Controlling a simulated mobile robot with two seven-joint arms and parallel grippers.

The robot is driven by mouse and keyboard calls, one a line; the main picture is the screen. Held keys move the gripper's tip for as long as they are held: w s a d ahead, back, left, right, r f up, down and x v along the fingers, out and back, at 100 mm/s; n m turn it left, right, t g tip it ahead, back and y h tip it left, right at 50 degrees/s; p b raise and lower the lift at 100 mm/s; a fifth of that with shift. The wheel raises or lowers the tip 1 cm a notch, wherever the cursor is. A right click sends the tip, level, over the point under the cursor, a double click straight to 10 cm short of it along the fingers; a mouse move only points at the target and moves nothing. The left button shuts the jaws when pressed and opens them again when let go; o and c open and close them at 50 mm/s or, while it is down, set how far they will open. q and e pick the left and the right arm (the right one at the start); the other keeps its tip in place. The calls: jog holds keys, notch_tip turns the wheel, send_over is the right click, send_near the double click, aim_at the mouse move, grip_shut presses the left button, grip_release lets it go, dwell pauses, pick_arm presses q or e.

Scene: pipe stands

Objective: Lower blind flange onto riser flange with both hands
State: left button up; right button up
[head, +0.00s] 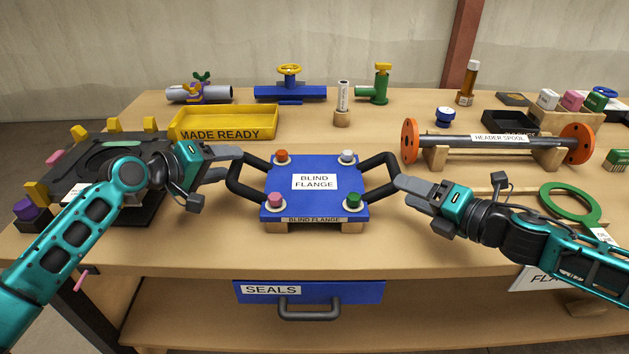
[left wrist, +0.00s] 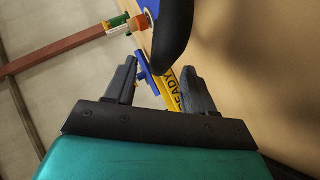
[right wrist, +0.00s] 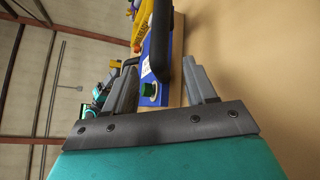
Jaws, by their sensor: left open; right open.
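The blue blind flange (head: 337,184) rests level on wooden blocks at the table's middle. It has a black loop handle on each side and coloured caps at its corners. My left gripper (head: 234,163) is open at the left handle (head: 245,190); in the left wrist view the handle (left wrist: 172,35) is just beyond the fingertips. My right gripper (head: 400,191) is open at the right handle (head: 385,163); in the right wrist view the handle (right wrist: 162,40) shows near and between the fingers. The dark riser flange (head: 118,158) at the left is partly hidden by my left arm.
Yellow blocks (head: 78,133) stand around the riser flange. A yellow MADE READY tray (head: 222,122) lies behind, between it and the blind flange. A header spool (head: 480,141) and a green ring (head: 570,205) are at right. A blue SEALS drawer (head: 350,291) is below the table edge.

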aim_at(237, 162)
pick_arm(q)
jog(key=x, duration=0.3)
jog(key=shift+w+d+f, duration=0.15)
jog(key=shift+w+d, duration=0.05)
pick_arm(e)
jog(key=x, duration=0.6)
pick_arm(q)
jog(key=shift+c, duration=0.5)
pick_arm(e)
jog(key=shift+c, duration=0.5)
pick_arm(q)
grip_shut()
pick_arm(e)
grip_shut()
pick_arm(q)
jog(key=shift+w+r, duration=0.15)
jog(key=shift+r, duration=0.2)
pick_arm(e)
jog(key=shift+w+r, duration=0.15)
jog(key=shift+r, duration=0.1)
